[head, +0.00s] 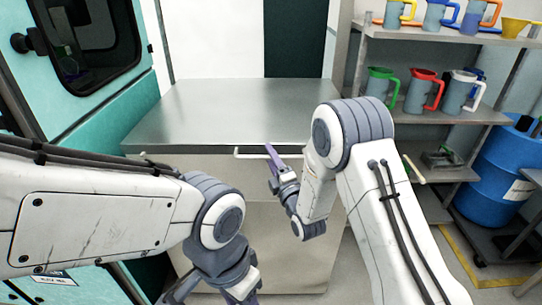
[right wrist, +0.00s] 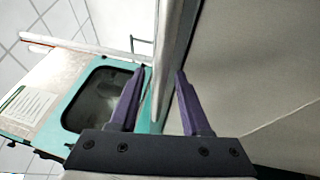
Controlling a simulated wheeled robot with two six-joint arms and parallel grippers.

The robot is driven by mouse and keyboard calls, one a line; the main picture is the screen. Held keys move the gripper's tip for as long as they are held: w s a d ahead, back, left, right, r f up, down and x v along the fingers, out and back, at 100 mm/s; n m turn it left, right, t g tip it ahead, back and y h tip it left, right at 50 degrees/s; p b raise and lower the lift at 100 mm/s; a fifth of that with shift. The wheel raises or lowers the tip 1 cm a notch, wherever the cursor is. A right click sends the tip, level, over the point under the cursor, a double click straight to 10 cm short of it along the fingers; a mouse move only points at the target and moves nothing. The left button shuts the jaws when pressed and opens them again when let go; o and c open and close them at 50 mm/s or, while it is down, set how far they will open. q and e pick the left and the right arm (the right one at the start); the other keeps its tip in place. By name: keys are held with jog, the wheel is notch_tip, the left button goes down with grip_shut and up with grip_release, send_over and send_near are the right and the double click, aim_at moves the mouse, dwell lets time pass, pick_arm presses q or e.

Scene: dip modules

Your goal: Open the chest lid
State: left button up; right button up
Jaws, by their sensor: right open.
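The chest (head: 268,230) is a pale box below the head view's middle, its lower front partly hidden by my arms. Its flat grey metal lid (head: 215,112) lies level and looks closed. A thin white handle bar (head: 248,156) runs along the front edge. My right gripper (head: 272,157) is at the right part of this bar, its purple fingers pointing up. In the right wrist view, the fingers (right wrist: 157,98) are open, with a pale bar (right wrist: 166,45) running between them; contact cannot be told. My left arm crosses the lower left; its gripper fingers are out of frame.
A teal machine with a dark window (head: 92,40) stands left of the chest. Shelves (head: 430,112) with coloured jugs (head: 422,92) stand at right, beside a blue barrel (head: 503,165). The lid top is clear.

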grip_shut()
dwell(1.4)
